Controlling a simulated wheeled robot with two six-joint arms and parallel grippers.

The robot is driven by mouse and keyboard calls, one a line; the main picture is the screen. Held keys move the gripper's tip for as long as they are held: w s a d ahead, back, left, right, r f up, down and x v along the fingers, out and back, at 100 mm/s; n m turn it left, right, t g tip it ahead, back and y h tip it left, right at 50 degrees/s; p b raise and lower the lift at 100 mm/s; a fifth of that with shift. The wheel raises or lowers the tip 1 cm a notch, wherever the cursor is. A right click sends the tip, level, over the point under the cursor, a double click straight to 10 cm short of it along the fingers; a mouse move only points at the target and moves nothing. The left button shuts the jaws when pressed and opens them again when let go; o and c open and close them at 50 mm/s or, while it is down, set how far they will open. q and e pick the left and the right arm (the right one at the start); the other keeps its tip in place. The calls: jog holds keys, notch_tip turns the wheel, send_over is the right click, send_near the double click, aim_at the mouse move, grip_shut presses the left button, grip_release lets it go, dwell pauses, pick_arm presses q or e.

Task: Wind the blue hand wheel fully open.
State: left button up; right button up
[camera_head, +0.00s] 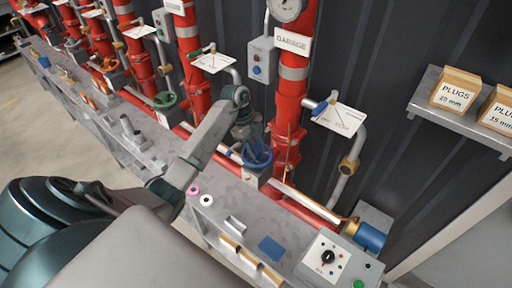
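The blue hand wheel (258,157) sits on a grey valve block beside the tall red pipe, above the back of the grey bench. My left arm comes in from the lower left and bends down at its wrist. My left gripper (252,142) is right at the wheel and hides part of its upper rim. Its fingers are small and overlap the wheel, so I cannot tell whether they are closed on the rim. My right gripper is not in view.
The bench (222,213) holds a pink ring (193,190), a white ring (206,200) and a blue pad (271,248). A control box (325,260) stands at the right end. A green hand wheel (165,99) is farther left. Red pipes line the wall.

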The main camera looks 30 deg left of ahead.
pick_arm(q)
grip_shut()
jog(key=shift+r+n+p, duration=0.15)
jog(key=shift+n+p, duration=0.15)
jog(key=shift+p, duration=0.15)
jog(key=n+t+p, duration=0.1)
jog(key=n+p, duration=0.2)
jog(key=shift+s+n+t+p, duration=0.15)
jog(key=shift+n+t+p, duration=0.15)
jog(key=shift+f+n+b, duration=0.25)
jog(key=shift+n+b, duration=0.1)
jog(key=shift+n, duration=0.15)
jog(key=shift+n+t+y, duration=0.5)
jog(key=shift+n+t, duration=0.2)
jog(key=shift+n, duration=0.8)
jog(key=shift+o, duration=2.1)
grip_release()
